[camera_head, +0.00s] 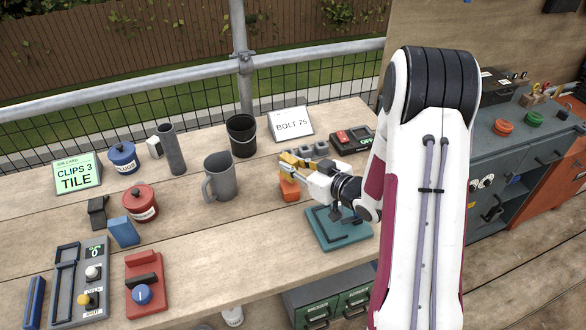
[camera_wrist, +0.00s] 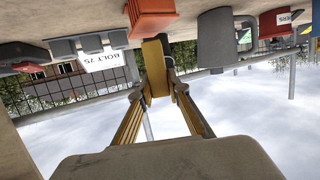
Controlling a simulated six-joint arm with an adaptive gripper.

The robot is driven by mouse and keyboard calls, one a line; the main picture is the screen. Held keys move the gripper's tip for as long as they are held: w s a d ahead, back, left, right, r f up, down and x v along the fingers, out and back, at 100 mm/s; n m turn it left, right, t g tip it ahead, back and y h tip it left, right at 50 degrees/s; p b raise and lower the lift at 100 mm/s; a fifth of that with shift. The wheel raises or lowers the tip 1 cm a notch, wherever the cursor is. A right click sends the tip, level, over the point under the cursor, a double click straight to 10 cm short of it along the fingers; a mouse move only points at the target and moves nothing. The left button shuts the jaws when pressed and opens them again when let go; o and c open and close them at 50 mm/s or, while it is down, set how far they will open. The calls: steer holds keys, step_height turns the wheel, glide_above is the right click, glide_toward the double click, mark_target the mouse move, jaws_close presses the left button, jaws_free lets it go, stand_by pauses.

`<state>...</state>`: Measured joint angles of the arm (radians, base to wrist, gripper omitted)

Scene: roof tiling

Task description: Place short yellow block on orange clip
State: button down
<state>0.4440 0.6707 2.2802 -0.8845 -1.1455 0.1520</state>
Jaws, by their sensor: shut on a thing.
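My gripper (camera_head: 291,166) is shut on the short yellow block (camera_wrist: 155,68), which sits between the fingertips in the wrist view. In the head view the yellow block (camera_head: 289,158) shows at the gripper's tip, partly hidden by the fingers. The orange clip (camera_head: 289,189) is on the wooden table, just below the gripper and block in the head view. The wrist view is upside down and shows the orange clip (camera_wrist: 151,18) right by the block. I cannot tell whether block and clip touch.
A grey mug (camera_head: 220,178) stands left of the clip and a black bucket (camera_head: 242,135) behind it. Several dark grey pieces (camera_head: 320,149) and a switch box (camera_head: 352,139) are at the back right. A teal fixture (camera_head: 325,240) lies in front.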

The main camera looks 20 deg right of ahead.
steer(key=shift+f, duration=0.75)
steer(key=shift+f, duration=0.1)
steer(key=c, duration=1.9)
jaws_free()
steer(key=shift+v, duration=6.05)
steer(key=shift+w, duration=0.2)
